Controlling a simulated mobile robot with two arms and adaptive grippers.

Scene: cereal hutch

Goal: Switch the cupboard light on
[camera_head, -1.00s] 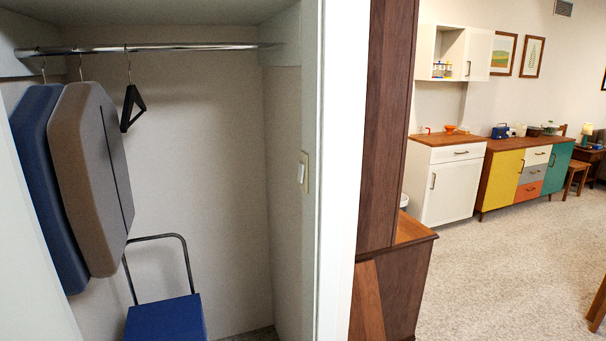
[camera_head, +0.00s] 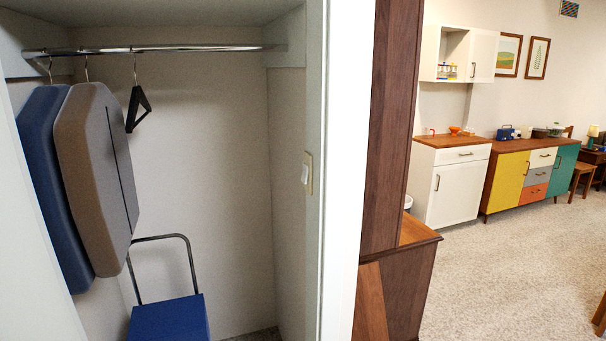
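A cupboard stands open on the left of the head view, its inside dim and grey. A light switch (camera_head: 308,172), a pale rocker on a cream plate, sits on the cupboard's right inner wall (camera_head: 290,215), near the front edge. I cannot tell which way its rocker is tipped. Neither of my grippers shows in the view.
A rail (camera_head: 160,50) holds a blue garment bag (camera_head: 48,180), a brown garment bag (camera_head: 95,175) and a black hanger (camera_head: 137,108). A blue step stool (camera_head: 168,320) stands below. A white door frame (camera_head: 343,150) and brown wooden furniture (camera_head: 385,150) flank the opening. Open floor (camera_head: 500,270) lies right.

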